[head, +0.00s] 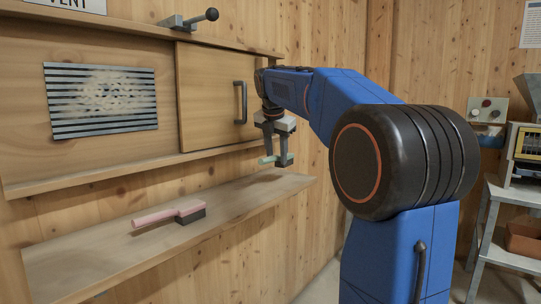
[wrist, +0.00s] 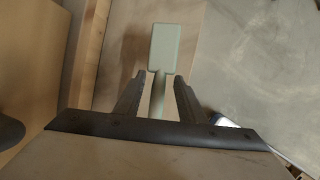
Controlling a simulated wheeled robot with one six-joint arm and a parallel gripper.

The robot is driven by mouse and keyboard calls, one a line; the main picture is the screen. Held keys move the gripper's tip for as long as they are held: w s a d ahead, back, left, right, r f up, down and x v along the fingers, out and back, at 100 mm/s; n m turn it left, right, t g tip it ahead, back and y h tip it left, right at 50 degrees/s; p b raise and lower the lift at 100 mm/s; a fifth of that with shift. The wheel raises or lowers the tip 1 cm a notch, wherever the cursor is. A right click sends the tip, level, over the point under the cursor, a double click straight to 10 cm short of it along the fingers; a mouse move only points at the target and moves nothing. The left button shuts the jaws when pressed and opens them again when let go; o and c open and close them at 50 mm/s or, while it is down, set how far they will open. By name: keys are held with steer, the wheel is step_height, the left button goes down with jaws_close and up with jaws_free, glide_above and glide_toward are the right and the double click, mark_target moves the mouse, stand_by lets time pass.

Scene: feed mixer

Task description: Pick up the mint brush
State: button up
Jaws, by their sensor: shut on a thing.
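The mint brush (head: 266,160) is between the fingers of my gripper (head: 275,160) in the head view, above the right end of the wooden shelf. In the wrist view my gripper (wrist: 159,95) is shut on the narrow handle of the mint brush (wrist: 164,47). The wide mint head of the brush points away from my gripper. The head view shows a gap between the brush and the shelf surface.
A pink brush (head: 168,214) with dark bristles lies on the wooden shelf (head: 95,255). Above it are a slatted vent (head: 100,122) and a sliding door (head: 210,100) with a dark handle. A metal table (head: 510,190) stands at right.

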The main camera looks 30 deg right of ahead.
steer(key=s+d, duration=0.2)
steer(key=s, duration=0.5)
steer(key=s+d, duration=0.3)
steer(key=s, duration=0.5)
steer(key=shift+d, duration=0.2)
steer(key=shift+s, duration=0.1)
